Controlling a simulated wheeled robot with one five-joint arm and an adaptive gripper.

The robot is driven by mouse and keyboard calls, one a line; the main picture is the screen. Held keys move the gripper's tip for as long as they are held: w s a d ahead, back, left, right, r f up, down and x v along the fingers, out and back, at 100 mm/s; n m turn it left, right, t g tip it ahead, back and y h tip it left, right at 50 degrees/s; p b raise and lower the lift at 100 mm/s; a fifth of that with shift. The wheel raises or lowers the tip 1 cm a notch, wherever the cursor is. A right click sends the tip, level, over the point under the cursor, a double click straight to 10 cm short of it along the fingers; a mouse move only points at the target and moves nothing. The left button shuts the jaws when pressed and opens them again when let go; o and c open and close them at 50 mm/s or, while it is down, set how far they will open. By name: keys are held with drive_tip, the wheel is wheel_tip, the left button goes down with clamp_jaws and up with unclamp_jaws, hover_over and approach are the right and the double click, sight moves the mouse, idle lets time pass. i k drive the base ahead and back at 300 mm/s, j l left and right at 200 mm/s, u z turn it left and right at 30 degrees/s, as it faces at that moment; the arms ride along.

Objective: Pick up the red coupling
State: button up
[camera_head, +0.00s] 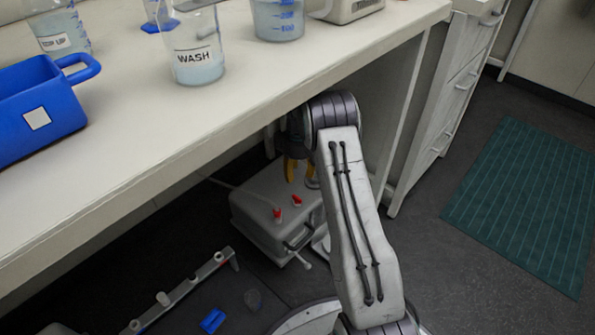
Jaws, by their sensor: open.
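Two small red pieces show on top of a pale grey box (262,205) on the floor under the bench. One red piece (278,214) stands near the box's left front; the other red piece (297,200) is a little to its right and further back. I cannot tell which one is the red coupling. My gripper (301,181) has yellow fingers and reaches under the bench edge. It is open and appears just above and behind the right red piece, apart from it.
The bench top (130,150) overhangs the box and bears a blue tub (40,105) and a WASH beaker (196,60). Drawers (455,95) stand right; a green mat (530,195) lies beyond.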

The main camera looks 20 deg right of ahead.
sight(277, 215)
drive_tip(key=k, duration=1)
